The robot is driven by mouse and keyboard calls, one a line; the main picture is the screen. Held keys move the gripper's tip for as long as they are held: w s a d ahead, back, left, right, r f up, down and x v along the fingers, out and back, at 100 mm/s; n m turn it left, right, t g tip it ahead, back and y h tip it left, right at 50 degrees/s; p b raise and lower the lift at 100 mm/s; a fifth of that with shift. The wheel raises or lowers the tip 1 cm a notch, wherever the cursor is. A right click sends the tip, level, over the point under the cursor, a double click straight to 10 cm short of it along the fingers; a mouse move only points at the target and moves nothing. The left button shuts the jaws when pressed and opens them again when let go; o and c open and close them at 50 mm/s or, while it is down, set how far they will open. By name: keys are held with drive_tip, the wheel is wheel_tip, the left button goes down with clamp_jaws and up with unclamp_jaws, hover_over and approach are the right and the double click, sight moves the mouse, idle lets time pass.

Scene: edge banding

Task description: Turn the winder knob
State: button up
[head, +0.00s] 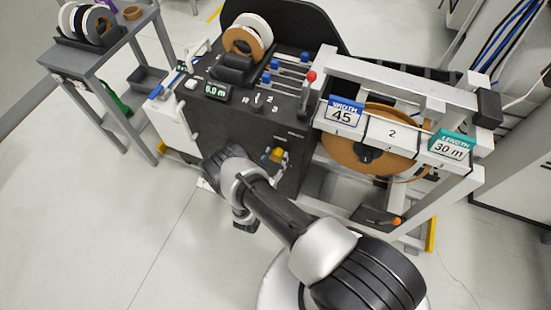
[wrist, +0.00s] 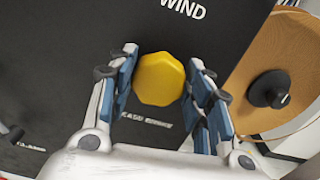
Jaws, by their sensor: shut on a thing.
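The winder knob (wrist: 160,79) is a yellow, many-sided knob on the dark front panel under the word "WIND" in the wrist view. My gripper (wrist: 161,85) has its blue-padded fingers on either side of the knob and is shut on it. In the head view the knob (head: 277,155) shows as a small yellow piece on the machine's front, with my gripper (head: 275,165) at it, partly hidden behind my arm.
A large brown reel (head: 350,150) sits in the white frame to the right, behind signs reading "45", "2" and "30 m". A display (head: 217,91) reads "0.0 m". A grey cart (head: 92,70) with rolls stands at the left. Floor at the lower left is clear.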

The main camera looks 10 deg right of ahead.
drive_tip(key=shift+a+f+n, duration=0.1)
drive_tip(key=shift+n, duration=2.8)
drive_tip(key=o, duration=1)
drive_tip(key=shift+o, duration=0.2)
drive_tip(key=shift+w, duration=0.1)
drive_tip(key=v, duration=1.2)
